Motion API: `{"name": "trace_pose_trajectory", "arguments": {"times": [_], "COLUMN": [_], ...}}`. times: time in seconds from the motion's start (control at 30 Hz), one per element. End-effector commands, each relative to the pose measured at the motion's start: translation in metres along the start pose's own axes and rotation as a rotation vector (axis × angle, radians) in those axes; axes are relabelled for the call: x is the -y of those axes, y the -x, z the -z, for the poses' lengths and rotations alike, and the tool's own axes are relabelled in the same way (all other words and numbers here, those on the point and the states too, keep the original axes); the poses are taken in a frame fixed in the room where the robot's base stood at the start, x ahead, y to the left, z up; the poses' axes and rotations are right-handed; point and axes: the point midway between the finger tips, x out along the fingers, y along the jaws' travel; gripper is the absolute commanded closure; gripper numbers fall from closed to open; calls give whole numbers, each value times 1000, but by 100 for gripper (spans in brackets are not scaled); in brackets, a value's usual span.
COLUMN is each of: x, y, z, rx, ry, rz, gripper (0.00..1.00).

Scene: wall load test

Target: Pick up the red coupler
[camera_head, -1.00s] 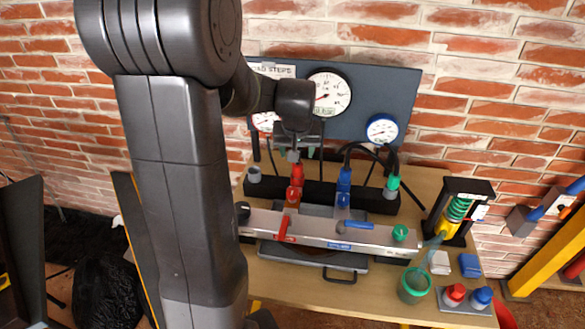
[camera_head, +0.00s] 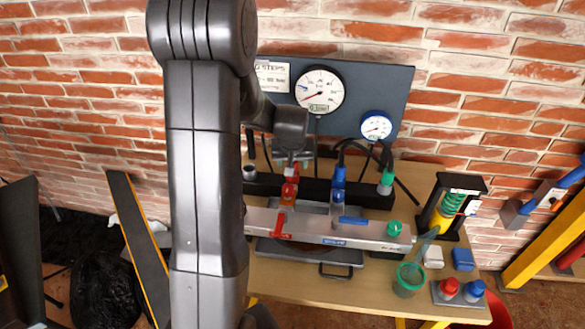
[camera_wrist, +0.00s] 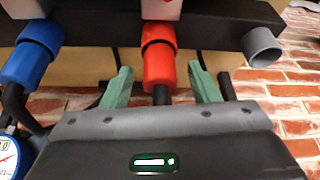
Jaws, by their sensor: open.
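The red coupler (camera_head: 290,188) stands at the left of the black manifold bar on the bench. In the wrist view the red coupler (camera_wrist: 159,58) is a red cylinder with a dark hose running toward me. My gripper (camera_wrist: 161,80) is open, its two green fingers on either side of the coupler's near end and the hose, with visible gaps on both sides. In the head view my gripper (camera_head: 292,160) is at the coupler's top, and its fingers are mostly hidden.
A blue coupler (camera_head: 338,180) and a green coupler (camera_head: 386,182) stand to the right on the black bar (camera_head: 365,194). A grey socket (camera_wrist: 264,46) is beside the red coupler. The gauge board (camera_head: 392,88) is behind. A metal beam (camera_head: 375,236) with a red lever (camera_head: 280,224) lies in front.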

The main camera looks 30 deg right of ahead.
Motion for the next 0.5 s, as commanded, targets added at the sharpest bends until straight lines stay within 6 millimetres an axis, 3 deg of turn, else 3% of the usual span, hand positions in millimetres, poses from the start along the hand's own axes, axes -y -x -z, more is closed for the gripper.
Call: {"name": "trace_pose_trajectory", "arguments": {"times": [0.17,0.4,0.5], "x": [0,0,0], "y": [0,0,0], "z": [0,0,0], "rx": [0,0,-1], "ry": [0,0,0], "rz": [0,0,0], "gripper": [45,92,94]}}
